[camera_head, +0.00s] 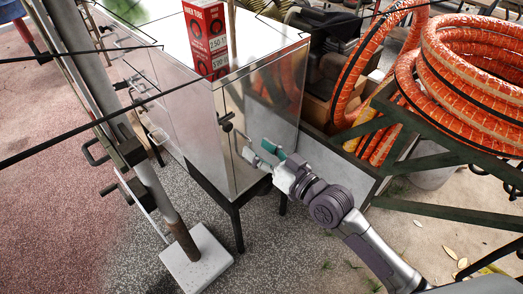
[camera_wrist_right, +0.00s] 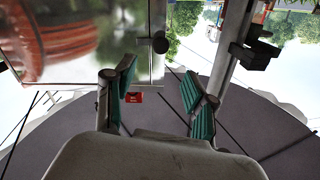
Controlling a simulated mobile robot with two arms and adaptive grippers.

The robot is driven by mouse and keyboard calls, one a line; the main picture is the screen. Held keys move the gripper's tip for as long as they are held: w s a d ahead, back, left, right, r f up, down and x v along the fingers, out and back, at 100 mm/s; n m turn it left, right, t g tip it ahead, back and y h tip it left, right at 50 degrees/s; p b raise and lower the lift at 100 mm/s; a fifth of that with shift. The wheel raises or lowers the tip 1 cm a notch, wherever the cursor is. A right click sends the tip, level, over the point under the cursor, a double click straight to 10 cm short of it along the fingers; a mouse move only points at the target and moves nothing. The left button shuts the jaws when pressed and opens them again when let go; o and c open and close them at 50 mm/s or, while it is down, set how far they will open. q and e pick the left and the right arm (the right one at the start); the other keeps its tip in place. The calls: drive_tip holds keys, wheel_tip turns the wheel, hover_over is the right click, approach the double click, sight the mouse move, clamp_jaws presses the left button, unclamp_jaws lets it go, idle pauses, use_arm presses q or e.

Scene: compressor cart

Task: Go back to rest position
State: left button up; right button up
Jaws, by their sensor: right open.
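My right gripper (camera_head: 261,154) comes in from the lower right in the head view, in front of the silver metal cabinet (camera_head: 200,120). Its teal finger pads stand apart with nothing between them. In the right wrist view the right gripper (camera_wrist_right: 160,95) also shows its two fingers spread wide. A dark round knob (camera_head: 226,122) on the cabinet is close to the fingertips; the wrist view shows a dark knob (camera_wrist_right: 160,45) beyond the fingers, apart from them. My left gripper is in neither view.
A red box (camera_head: 207,38) stands on the cabinet. A post (camera_head: 150,170) on a white block (camera_head: 196,258) stands at left. Orange hose coils (camera_head: 460,60) lie at right above a dark green metal frame (camera_head: 440,160). Bare paving (camera_head: 90,250) is open at lower left.

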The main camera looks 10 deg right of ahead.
drive_tip(key=shift+s+d, duration=0.1)
drive_tip(key=shift+s, duration=0.1)
idle(0.4)
